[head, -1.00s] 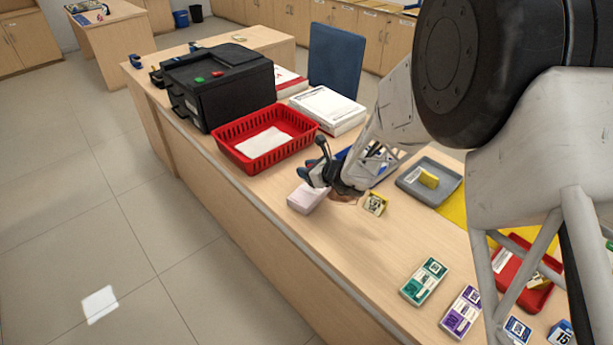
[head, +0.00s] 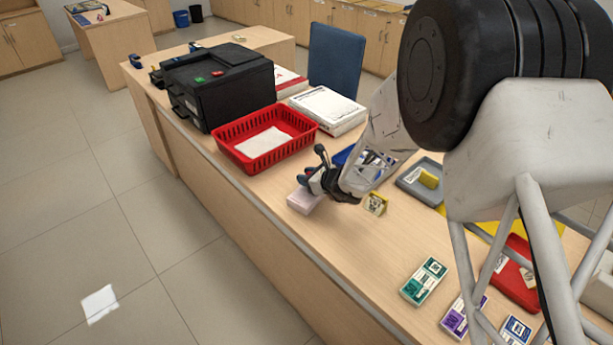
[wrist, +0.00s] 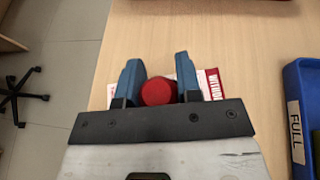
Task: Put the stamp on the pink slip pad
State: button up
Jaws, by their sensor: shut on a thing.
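My gripper (wrist: 158,82) is shut on the stamp, whose round red top (wrist: 158,93) shows between the two blue fingers in the wrist view. In the head view my gripper (head: 309,181) is right over the pale pink slip pad (head: 303,203) near the counter's front edge; the stamp is hidden there. The pad also shows in the wrist view, with its red-printed edge (wrist: 211,82) sticking out beyond the right finger. The stamp's base is hidden, so I cannot tell whether it touches the pad.
A red basket (head: 222,144) holding white paper stands behind the pad. A small yellow block (head: 375,204) lies to its right, and a blue tray marked FULL (wrist: 299,75) is at the wrist view's right. A grey tray (head: 408,187) and banknote bundles (head: 424,281) lie farther right.

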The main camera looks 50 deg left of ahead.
jog(key=o, duration=0.9)
jog(key=shift+o, duration=0.2)
jog(key=shift+r, duration=0.1)
jog(key=shift+w+d+r, duration=0.1)
jog(key=shift+d+r, duration=0.05)
jog(key=shift+d, duration=0.2)
jog(key=v, duration=1.1)
jog(key=shift+d, duration=0.1)
jog(key=shift+r, duration=0.1)
